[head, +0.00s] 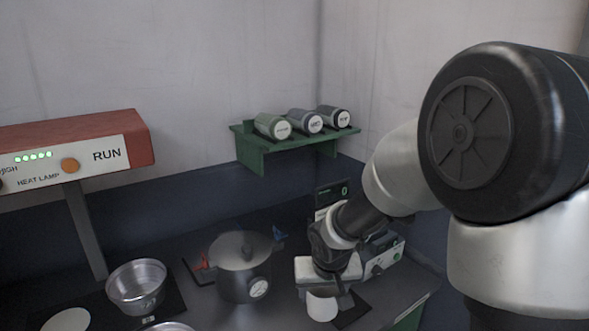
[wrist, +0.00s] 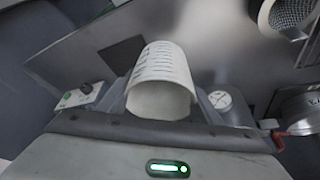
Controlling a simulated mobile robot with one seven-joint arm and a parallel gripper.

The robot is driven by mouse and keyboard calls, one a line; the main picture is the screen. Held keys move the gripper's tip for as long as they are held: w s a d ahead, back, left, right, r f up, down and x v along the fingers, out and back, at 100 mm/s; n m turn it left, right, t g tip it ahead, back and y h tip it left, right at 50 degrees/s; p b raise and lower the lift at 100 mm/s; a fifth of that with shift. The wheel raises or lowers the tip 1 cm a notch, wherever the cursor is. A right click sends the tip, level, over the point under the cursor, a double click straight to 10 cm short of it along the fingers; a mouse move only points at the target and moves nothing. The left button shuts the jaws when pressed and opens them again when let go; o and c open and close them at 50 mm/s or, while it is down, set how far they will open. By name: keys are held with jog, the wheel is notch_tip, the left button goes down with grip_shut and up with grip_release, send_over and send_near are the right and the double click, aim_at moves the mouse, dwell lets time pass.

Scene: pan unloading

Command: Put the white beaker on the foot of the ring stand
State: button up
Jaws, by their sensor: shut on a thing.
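The white beaker (head: 322,306) is in my gripper (head: 327,283), low at the centre right of the head view. In the wrist view the beaker (wrist: 163,78) shows dark graduation marks along its side, and the gripper's fingers (wrist: 163,112) close on it from both sides. How far the beaker is above the table, or whether it touches it, I cannot tell. I cannot make out the ring stand or its foot for certain in either view. A flat dark square (head: 351,309) lies beside the beaker and also shows in the wrist view (wrist: 122,54).
A lidded pot with a dial (head: 243,266) stands left of my gripper. An open metal pan (head: 136,287) is farther left, under the red heat lamp (head: 80,145). A device with knobs (head: 384,258) is just right of my gripper. A green shelf (head: 290,143) holds several jars.

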jog(key=s+d+p, duration=0.3)
jog(key=s+d, duration=0.2)
jog(key=d, duration=0.2)
jog(key=shift+s+d+f+m, duration=0.2)
jog(key=shift+d+m, duration=0.15)
jog(key=shift+m, duration=0.05)
